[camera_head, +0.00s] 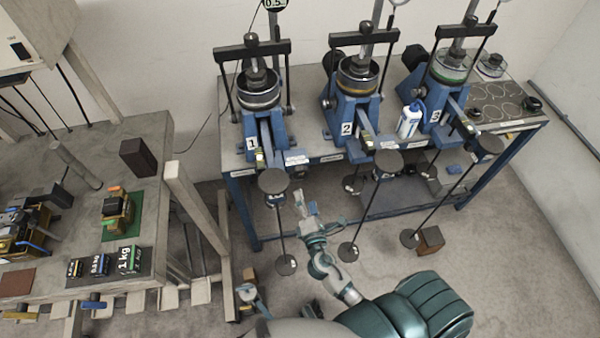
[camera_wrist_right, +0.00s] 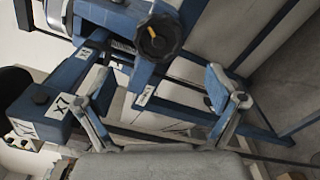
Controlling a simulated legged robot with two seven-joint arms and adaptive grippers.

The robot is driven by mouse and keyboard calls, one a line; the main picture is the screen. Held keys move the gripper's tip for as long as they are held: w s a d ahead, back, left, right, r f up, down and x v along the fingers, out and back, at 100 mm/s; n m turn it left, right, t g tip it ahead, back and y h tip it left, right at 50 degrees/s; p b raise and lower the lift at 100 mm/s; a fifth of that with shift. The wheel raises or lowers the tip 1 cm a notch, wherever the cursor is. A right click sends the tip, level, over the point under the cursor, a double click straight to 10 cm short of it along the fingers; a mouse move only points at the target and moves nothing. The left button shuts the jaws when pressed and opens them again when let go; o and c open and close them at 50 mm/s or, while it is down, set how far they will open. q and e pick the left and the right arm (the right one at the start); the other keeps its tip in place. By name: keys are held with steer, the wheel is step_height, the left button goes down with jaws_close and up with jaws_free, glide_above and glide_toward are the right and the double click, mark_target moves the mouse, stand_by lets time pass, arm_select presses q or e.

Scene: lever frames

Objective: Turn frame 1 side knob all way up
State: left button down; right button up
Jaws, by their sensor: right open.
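Frame 1 (camera_head: 262,125) is a blue lever frame with a "1" label at the left end of the blue bench. Its side knob is not clear in the head view. My right gripper (camera_head: 318,210) is in front of the bench, right of frame 1's lever disc. In the wrist view its fingers (camera_wrist_right: 160,88) are wide apart and empty, with the knob beyond them. My left gripper (camera_head: 250,295) shows partly at the bottom.
Frame 2 (camera_head: 355,105) and frame 3 (camera_head: 440,90) stand farther right on the bench (camera_head: 310,155). Round discs (camera_head: 273,181) and hanging rods project in front. A white bottle (camera_head: 409,120) stands between frames 2 and 3. A table (camera_head: 60,280) with weights is at left.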

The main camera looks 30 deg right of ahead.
mark_target(300, 177)
steer(key=x, duration=0.9)
steer(key=shift+w+p, duration=0.25)
steer(key=shift+p, duration=0.1)
steer(key=c, duration=1.6)
arm_select(q)
steer(key=shift+s+a+f, duration=0.25)
steer(key=shift+s+f, duration=0.45)
steer(key=shift+s, duration=0.25)
arm_select(e)
steer(key=shift+w+d, duration=0.1)
